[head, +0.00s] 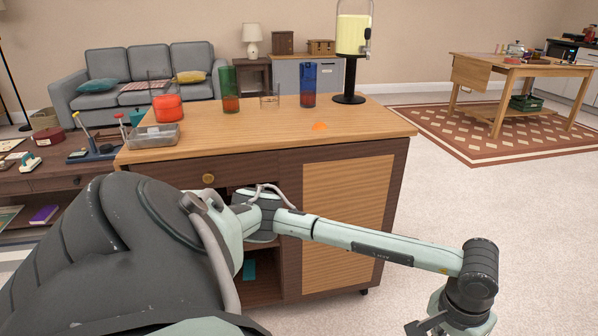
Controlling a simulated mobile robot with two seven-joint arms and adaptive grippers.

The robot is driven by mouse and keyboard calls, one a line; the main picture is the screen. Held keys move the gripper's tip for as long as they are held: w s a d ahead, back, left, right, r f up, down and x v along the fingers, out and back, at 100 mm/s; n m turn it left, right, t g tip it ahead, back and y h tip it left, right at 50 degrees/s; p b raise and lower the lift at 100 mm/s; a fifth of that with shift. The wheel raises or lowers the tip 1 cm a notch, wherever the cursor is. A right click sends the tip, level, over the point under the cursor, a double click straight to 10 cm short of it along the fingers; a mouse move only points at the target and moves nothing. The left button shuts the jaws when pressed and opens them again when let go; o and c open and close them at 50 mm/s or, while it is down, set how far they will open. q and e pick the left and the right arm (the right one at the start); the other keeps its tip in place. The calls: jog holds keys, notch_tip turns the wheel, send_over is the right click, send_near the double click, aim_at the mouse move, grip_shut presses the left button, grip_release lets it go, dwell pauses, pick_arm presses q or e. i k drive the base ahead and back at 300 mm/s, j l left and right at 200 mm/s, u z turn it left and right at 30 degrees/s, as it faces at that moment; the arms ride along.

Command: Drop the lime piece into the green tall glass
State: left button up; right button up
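The green tall glass (229,85) stands upright toward the back left of the wooden counter (240,135). Its lower part looks reddish. I cannot make out a green lime piece; a small flat orange piece (320,126) lies on the counter right of the middle. One arm of mine comes in from the left and crosses in front of the counter. Its gripper (428,327), which I take as my left, is low at the bottom edge, right of the counter and far from the glass. It is mostly cut off. My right gripper is out of view.
A clear tray (153,136) and red container (168,108) are at the left.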

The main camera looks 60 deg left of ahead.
aim_at(230, 113)
jog(key=k+j, duration=0.25)
jog(key=j, duration=0.15)
jog(key=k+j, duration=0.25)
jog(key=j, duration=0.2)
jog(key=k+j, duration=0.25)
jog(key=j, duration=0.15)
jog(key=k+j, duration=0.25)
jog(key=j, duration=0.2)
jog(key=k+j, duration=0.25)
jog(key=j, duration=0.15)
jog(key=k+j, duration=0.25)
jog(key=j, duration=0.2)
